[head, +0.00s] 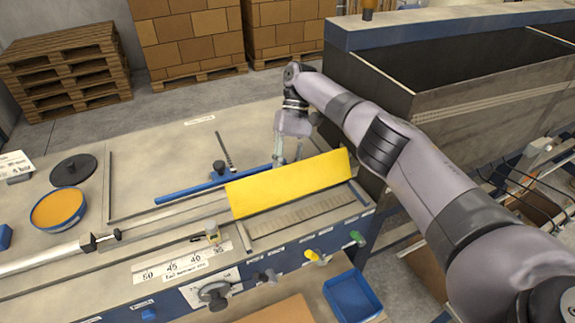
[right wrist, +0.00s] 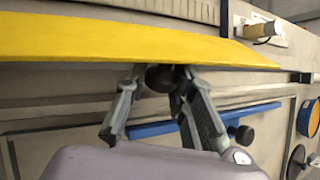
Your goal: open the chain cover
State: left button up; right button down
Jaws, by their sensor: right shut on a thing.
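The yellow chain cover (head: 290,183) is a long panel on the machine's table at the right end. It sits tilted, with a ribbed strip (head: 300,213) bare in front of it. My right gripper (head: 283,161) is at the cover's back edge. In the right wrist view its two fingers are shut on a dark round knob (right wrist: 160,79) at the edge of the yellow cover (right wrist: 120,42). The fingertips and part of the knob are hidden behind the cover in the head view. My left gripper is not in view.
A blue bar (head: 195,190) lies left of the cover. A blue bowl with orange contents (head: 58,209) and a dark disc (head: 73,169) are at the far left. A control knob (head: 214,296) and blue tray (head: 352,297) are in front. A deep bin (head: 470,70) stands at right.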

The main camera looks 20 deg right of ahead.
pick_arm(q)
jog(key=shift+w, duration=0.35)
pick_arm(e)
jog(key=shift+f, duration=0.15)
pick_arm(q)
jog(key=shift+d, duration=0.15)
pick_arm(e)
jog(key=c, duration=1.4)
grip_release()
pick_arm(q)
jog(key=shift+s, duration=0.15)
pick_arm(e)
jog(key=shift+r, duration=0.2)
notch_tip(320, 180, up, 10)
jog(key=shift+f, duration=0.15)
jog(key=shift+f, duration=0.1)
